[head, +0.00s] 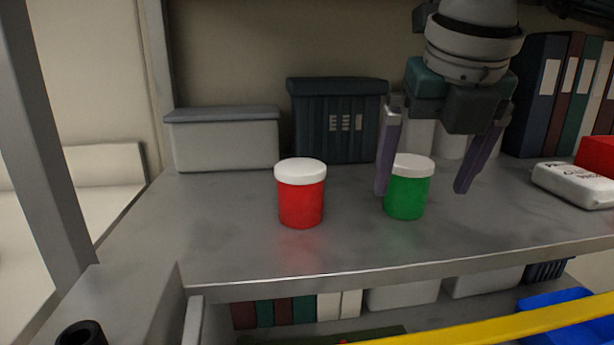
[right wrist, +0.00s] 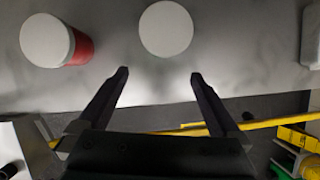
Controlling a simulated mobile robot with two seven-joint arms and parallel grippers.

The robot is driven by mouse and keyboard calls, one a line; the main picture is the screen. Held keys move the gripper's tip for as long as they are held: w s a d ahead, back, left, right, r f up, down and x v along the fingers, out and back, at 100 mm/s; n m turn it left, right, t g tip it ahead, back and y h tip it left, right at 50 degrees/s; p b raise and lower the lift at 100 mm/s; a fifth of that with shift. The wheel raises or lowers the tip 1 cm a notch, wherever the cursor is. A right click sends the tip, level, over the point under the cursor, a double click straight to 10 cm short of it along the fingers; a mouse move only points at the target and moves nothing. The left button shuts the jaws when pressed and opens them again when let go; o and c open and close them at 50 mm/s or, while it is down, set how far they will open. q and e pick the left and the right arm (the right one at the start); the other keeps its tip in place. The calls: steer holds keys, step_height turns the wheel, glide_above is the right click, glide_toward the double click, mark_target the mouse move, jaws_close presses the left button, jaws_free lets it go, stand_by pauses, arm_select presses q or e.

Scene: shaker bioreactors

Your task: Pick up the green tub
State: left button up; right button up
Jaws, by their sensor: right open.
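The green tub (head: 407,195) with a white lid stands upright on the grey metal shelf. In the right wrist view its round white lid (right wrist: 166,29) shows beyond the fingertips, and its green side is hidden. My right gripper (head: 424,190) is open above and around the tub in the head view, its left finger close to the tub's left side and its right finger well clear on the right. In the right wrist view the gripper (right wrist: 159,74) is empty, with the lid ahead of the gap between its fingers. My left gripper is not in view.
A red tub (head: 301,203) with a white lid stands left of the green one. Behind are a grey lidded box (head: 226,142), a dark bin (head: 338,125) and binders (head: 556,95). A white package (head: 573,184) lies at the right. The shelf front is clear.

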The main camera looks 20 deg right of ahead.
mark_target(412, 162)
steer(key=shift+w+d, duration=0.35)
steer(key=shift+w, duration=0.45)
steer(key=w, duration=0.1)
steer(key=w+d, duration=0.1)
steer(key=w, duration=0.1)
steer(key=shift+d+p, duration=0.2)
steer(key=shift+p, duration=0.1)
steer(key=shift+x, duration=1.2)
steer(key=shift+f, duration=0.35)
steer(key=shift+c, duration=0.2)
steer(key=c, duration=1.3)
steer(key=shift+c, duration=0.2)
steer(key=shift+r, duration=0.1)
